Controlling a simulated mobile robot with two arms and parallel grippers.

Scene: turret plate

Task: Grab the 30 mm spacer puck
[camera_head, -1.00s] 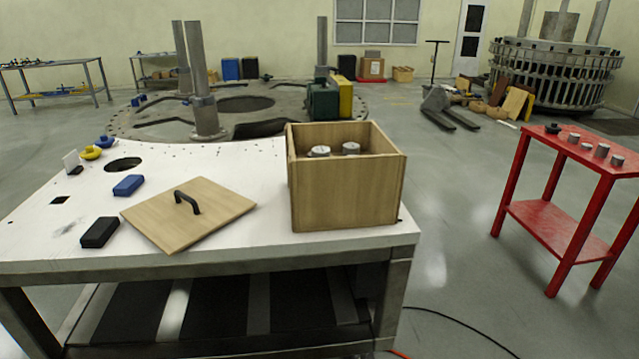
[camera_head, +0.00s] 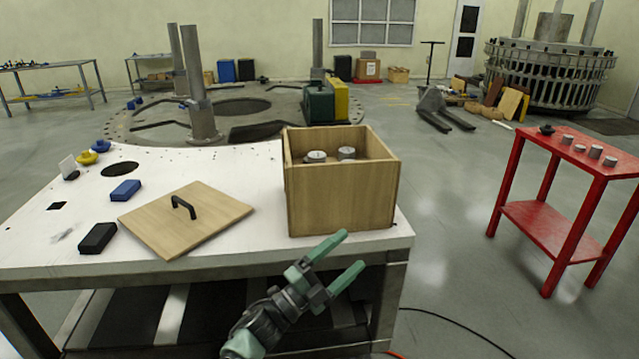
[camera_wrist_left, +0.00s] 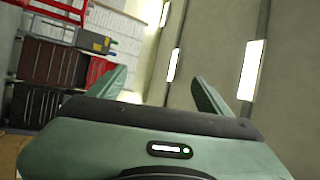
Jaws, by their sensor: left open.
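Several small grey cylindrical pucks are in view; I cannot tell which is the 30 mm spacer puck. Two grey pucks, a left one (camera_head: 316,156) and a right one (camera_head: 347,153), show inside the open wooden box (camera_head: 341,198) on the white table. More grey cylinders (camera_head: 596,152) stand on the red side table (camera_head: 570,139). My left gripper (camera_head: 345,256) is open and empty, in front of the table edge and the box. In the left wrist view its two green fingers (camera_wrist_left: 160,85) are apart with nothing between them. My right gripper is not in view.
On the white table (camera_head: 245,160), a wooden lid (camera_head: 215,218) with a black handle lies left of the box. A black block (camera_head: 97,237), a blue block (camera_head: 125,190) and yellow and blue knobs are further left. Open floor lies between the white and red tables.

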